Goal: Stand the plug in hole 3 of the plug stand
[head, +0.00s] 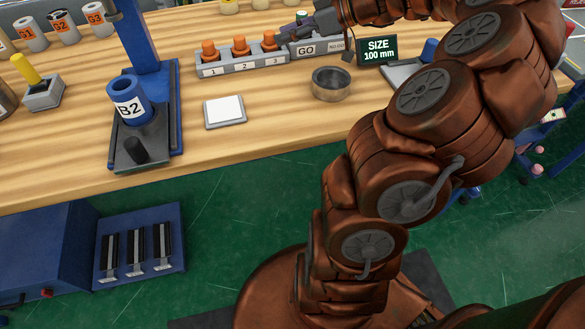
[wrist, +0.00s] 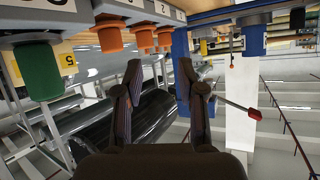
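The plug stand (head: 228,64) is a grey block with holes marked 1, 2 and 3 at the back of the bench. An orange plug (head: 269,41) stands upright at hole 3. Similar orange plugs stand at hole 2 (head: 239,45) and hole 1 (head: 208,49). My gripper (head: 290,28) is just right of the plug at hole 3, partly hidden by its own wrist. In the wrist view my gripper (wrist: 160,75) has its two fingers apart with nothing held between them. The orange plugs (wrist: 108,35) show there upside down, beyond the fingertips.
A GO gauge block (head: 306,50) adjoins the stand's right end. The blue B2 roll (head: 128,100) stands on a fixture at left. Bare bench lies between.

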